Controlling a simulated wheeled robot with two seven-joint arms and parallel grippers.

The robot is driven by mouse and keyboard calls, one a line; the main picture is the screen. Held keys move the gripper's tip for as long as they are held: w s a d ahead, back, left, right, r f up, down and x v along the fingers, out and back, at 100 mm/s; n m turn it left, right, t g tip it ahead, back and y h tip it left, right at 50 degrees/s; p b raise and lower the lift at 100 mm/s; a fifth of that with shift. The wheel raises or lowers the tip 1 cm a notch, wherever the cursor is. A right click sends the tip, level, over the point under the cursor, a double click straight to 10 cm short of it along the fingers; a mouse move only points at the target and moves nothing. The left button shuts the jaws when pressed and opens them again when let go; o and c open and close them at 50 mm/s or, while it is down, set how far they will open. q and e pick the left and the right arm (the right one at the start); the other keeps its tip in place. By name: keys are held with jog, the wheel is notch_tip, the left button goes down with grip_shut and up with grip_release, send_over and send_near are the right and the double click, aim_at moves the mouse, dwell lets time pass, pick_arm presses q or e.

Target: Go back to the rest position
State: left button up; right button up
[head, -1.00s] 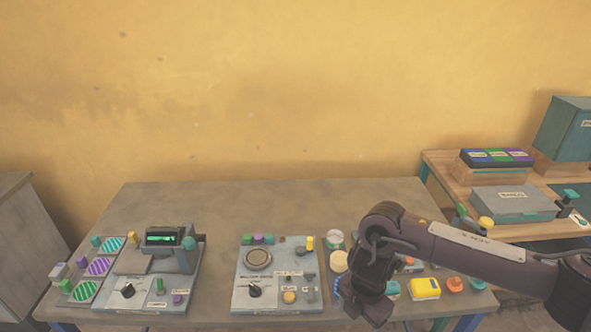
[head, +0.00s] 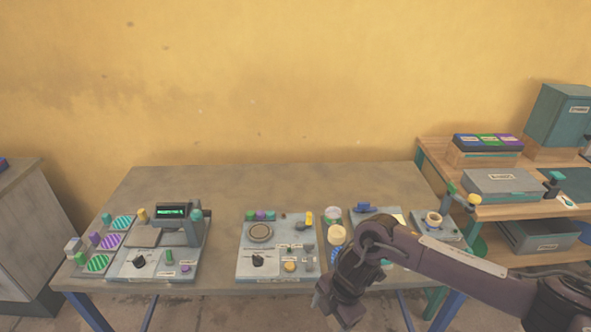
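My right gripper (head: 340,300) hangs low in front of the table's front edge, at the right of the middle panel. Its fingers point down and I cannot tell whether they are apart; nothing is seen held in it. Its arm comes in from the right and hides part of the table's right side. My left gripper is not in view. The grey table (head: 300,190) bears a press panel (head: 150,264) at the left, with a lit green display (head: 171,211), and a middle panel (head: 273,273) with a round plate (head: 260,232).
Striped pads (head: 110,241) lie at the table's left end. A blue piece (head: 366,207) and a small stand with a ring (head: 433,219) are at the right. A wooden shelf (head: 435,160) with boxes stands at the far right, a grey cabinet (head: 25,225) at the left. The table's back is clear.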

jog(key=w+a+f+m+t+y+b, duration=0.2)
jog(key=a+f+m+y, duration=0.35)
jog(key=a+f, duration=0.4)
jog(key=s+d+f+m+t+h, duration=0.15)
jog(key=d+f+m, duration=0.25)
jog(key=f, duration=0.4)
jog(key=s+d+f+m+t, duration=0.1)
jog(key=s+d+f+m, duration=0.2)
jog(key=f, duration=0.5)
jog(key=s+d+f+m+h+b, duration=0.1)
jog(key=s+d+f+m+h, duration=0.2)
jog(key=s+d+f+m, duration=0.55)
jog(key=s+d+f+g+h, duration=0.1)
jog(key=s+d+f, duration=0.2)
jog(key=s, duration=0.6)
jog(key=s+d+f+g+h, duration=0.1)
jog(key=s+d+f, duration=0.2)
jog(key=s, duration=0.6)
jog(key=s+d+f+g+h+b, duration=0.1)
jog(key=s+d+f, duration=0.2)
jog(key=s+f, duration=0.3)
jog(key=s, duration=0.3)
jog(key=shift+d+f+m+h, duration=0.15)
jog(key=shift+d+m+h, duration=0.15)
jog(key=shift+m, duration=0.1)
